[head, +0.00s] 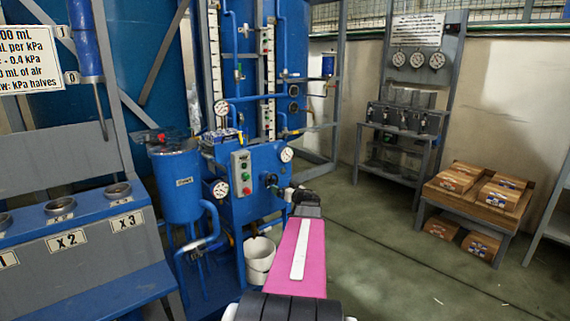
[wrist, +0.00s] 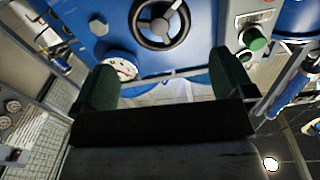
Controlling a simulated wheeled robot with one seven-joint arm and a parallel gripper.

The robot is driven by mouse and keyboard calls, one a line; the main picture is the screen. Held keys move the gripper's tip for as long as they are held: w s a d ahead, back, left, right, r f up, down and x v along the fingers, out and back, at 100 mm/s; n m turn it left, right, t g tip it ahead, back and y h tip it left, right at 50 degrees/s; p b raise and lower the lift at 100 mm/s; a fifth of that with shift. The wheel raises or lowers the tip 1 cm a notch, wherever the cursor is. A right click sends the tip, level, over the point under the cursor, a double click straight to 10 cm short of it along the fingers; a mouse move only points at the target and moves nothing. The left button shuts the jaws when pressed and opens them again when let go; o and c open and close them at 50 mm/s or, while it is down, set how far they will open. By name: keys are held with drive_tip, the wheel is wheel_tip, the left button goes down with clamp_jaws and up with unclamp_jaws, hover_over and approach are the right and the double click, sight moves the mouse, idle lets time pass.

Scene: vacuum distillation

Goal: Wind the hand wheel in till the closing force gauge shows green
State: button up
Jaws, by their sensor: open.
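The dark hand wheel (head: 271,181) is on the front of the blue machine. In the wrist view, the wheel (wrist: 160,22) shows its rim, spokes and a light handle, its upper edge cut off. My gripper (wrist: 161,62) is open and empty, with its two dark green fingers wide apart. The wheel shows beyond the fingertips, roughly centred between them, and they appear apart from it. A white round gauge (head: 286,155) is up and right of the wheel. It also shows beside the left finger in the wrist view (wrist: 120,68); its reading is too small to tell.
A grey box with buttons (head: 241,173) is left of the wheel; its green button (wrist: 255,40) shows in the wrist view. A second gauge (head: 221,189) and a blue tank (head: 182,184) are farther left. A white bucket (head: 259,258) stands below.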

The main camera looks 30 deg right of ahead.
sight(273, 182)
drive_tip(key=w+n, duration=0.2)
drive_tip(key=w, duration=0.1)
drive_tip(key=w+n, duration=0.2)
drive_tip(key=w, duration=0.1)
drive_tip(key=w+n, duration=0.3)
drive_tip(key=shift+w+a+f, duration=0.1)
drive_tip(key=shift+a+f, duration=0.2)
idle(0.5)
drive_tip(key=c, duration=0.7)
